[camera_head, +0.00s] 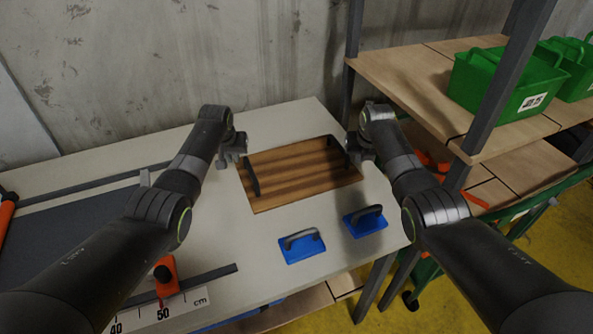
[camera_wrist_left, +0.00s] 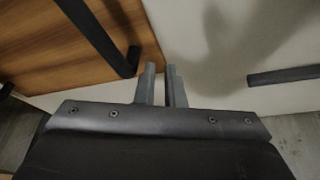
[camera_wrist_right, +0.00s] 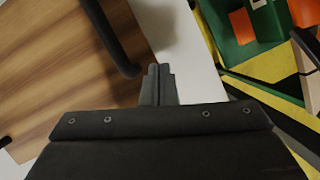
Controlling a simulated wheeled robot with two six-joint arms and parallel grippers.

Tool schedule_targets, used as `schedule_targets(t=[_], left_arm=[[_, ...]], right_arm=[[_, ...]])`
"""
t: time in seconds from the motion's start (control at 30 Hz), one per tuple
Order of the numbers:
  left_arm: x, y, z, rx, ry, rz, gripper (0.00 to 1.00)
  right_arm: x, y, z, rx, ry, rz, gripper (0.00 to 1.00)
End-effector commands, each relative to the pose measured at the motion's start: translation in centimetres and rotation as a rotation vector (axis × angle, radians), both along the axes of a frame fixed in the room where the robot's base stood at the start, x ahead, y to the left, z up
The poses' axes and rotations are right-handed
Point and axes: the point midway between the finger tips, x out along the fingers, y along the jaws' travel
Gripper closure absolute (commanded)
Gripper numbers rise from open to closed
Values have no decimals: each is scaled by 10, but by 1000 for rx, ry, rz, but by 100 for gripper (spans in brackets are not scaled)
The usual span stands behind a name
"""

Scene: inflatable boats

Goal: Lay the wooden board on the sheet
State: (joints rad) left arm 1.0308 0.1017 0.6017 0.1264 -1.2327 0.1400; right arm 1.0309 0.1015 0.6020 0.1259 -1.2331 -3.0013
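The wooden board (camera_head: 295,180) lies flat on the pale table, brown and striped, with a black handle at its left end (camera_head: 250,178) and one at its right end (camera_head: 336,145). A dark grey sheet (camera_head: 60,235) lies on the table's left part, partly hidden by my left arm. My left gripper (camera_head: 240,158) is beside the board's left end; its fingers (camera_wrist_left: 161,85) are slightly apart and empty, close to the handle. My right gripper (camera_head: 356,152) is by the right end; its fingers (camera_wrist_right: 158,84) look together and empty, beside the handle.
Two blue blocks with grey handles (camera_head: 302,246) (camera_head: 365,221) stand in front of the board. An orange clamp (camera_head: 166,277) and a cm scale (camera_head: 165,308) lie at the front. A shelf (camera_head: 410,80) with green crates (camera_head: 500,85) stands right, beside a dark post (camera_head: 353,60).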

Motion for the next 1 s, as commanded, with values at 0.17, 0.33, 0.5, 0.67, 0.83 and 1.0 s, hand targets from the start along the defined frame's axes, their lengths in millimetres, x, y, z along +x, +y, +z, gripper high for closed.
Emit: schedule_targets(t=[0.17,0.33,0.5,0.67,0.83,1.0], left_arm=[[-1,8,-1,2,2,1,78],[-1,9,-1,3,3,2,78],[-1,9,-2,4,4,3,78],[-1,10,-2,5,4,3,78],[-1,10,-2,5,4,3,78],[-1,10,-1,5,3,3,78]], right_arm=[[-1,-8,-1,-2,2,-2,100],[-1,-9,-2,-3,3,-2,95],[-1,-9,-2,-4,4,-3,78],[-1,-10,-2,-5,4,-4,78],[-1,-10,-2,-5,4,-4,78],[-1,-10,-2,-5,4,-4,78]])
